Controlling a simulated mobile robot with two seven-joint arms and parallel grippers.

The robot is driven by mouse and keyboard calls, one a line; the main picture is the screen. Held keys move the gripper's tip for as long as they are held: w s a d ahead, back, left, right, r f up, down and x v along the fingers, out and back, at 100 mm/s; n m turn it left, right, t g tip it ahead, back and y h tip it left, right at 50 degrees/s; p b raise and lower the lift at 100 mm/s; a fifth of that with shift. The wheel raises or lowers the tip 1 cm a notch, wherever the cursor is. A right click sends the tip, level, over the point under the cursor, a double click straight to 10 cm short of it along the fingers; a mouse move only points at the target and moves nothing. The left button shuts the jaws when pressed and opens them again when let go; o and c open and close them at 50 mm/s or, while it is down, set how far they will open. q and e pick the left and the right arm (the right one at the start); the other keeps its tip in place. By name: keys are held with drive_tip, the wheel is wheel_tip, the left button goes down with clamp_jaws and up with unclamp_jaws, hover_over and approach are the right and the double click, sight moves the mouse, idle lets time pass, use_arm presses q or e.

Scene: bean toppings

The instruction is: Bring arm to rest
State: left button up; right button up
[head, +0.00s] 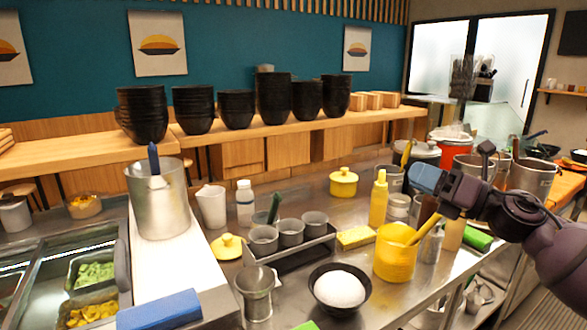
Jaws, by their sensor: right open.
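My right arm (520,215) comes in from the right edge, over the right part of the steel counter. My right gripper (430,183) is at its end, pointing left, and it is open with nothing seen in it. It hangs above the yellow container (396,256) and to the right of the yellow squeeze bottle (378,200), apart from the container. A black bowl (325,299) with a white mound of what looks like rice (340,288) stands at the front of the counter. My left gripper is not in view.
A holder with grey cups (290,232), a yellow lidded pot (343,183) and a yellow sponge (355,238) stand mid-counter. Metal pots (532,178) crowd the right. A tall steel pot (160,205) stands left, by food bins (92,275). Stacked black bowls (273,98) line the back shelf.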

drive_tip(key=s+d+f+m+t+h, duration=0.1)
drive_tip(key=s+f+m+t+h, duration=0.2)
drive_tip(key=f+m, duration=0.65)
drive_tip(key=s+d+f+m+t+h, duration=0.1)
drive_tip(key=s+f+m+h, duration=0.1)
drive_tip(key=f+m+h, duration=0.55)
drive_tip(key=s+d+f+m+t+h, duration=0.1)
drive_tip(key=s+d+f+m+h, duration=0.15)
drive_tip(key=f+m, duration=0.95)
drive_tip(key=s+f+m+g+h, duration=0.1)
drive_tip(key=s+f+m+g, duration=0.1)
drive_tip(key=s+f+m, duration=0.3)
drive_tip(key=s+f+m+g+h, duration=0.2)
drive_tip(key=s+f+m, duration=0.3)
drive_tip(key=s+f, duration=0.7)
drive_tip(key=s+g, duration=0.1)
drive_tip(key=s, duration=0.8)
drive_tip(key=shift+a+f+m+g+h+p, duration=0.3)
drive_tip(key=shift+a+f, duration=0.05)
drive_tip(key=shift+f, duration=0.05)
